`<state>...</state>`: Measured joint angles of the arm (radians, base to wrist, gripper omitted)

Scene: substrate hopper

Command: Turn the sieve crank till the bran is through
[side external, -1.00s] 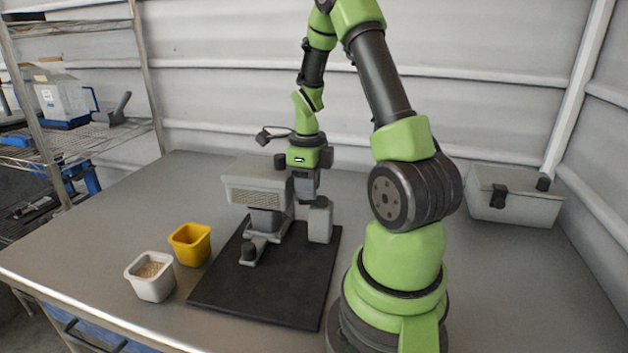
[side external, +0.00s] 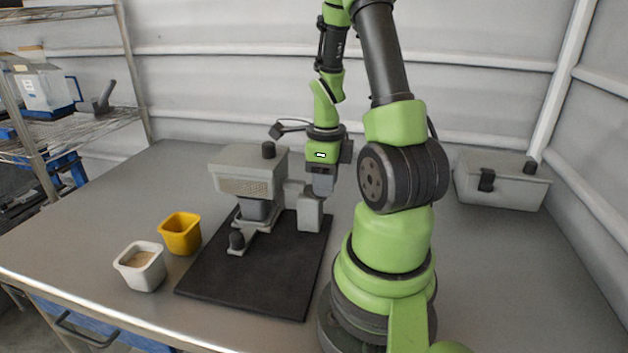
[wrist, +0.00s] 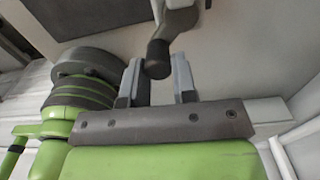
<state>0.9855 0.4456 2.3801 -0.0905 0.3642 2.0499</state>
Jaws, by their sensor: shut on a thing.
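My gripper (side external: 322,190) is at the hopper's right side. In the wrist view my gripper (wrist: 158,82) has its two fingers either side of the crank's dark knob (wrist: 158,57), shut on it. The crank's grey arm (wrist: 180,18) runs up from the knob; the side view does not show the grip clearly. A white tub (side external: 124,262) holds tan bran (side external: 140,258).
A yellow tub (side external: 181,236) stands beside the white one, left of the board. A grey lidded case (side external: 510,190) is at the back right. A wire shelf (side external: 75,130) stands at the left. The bench between board and back wall is clear.

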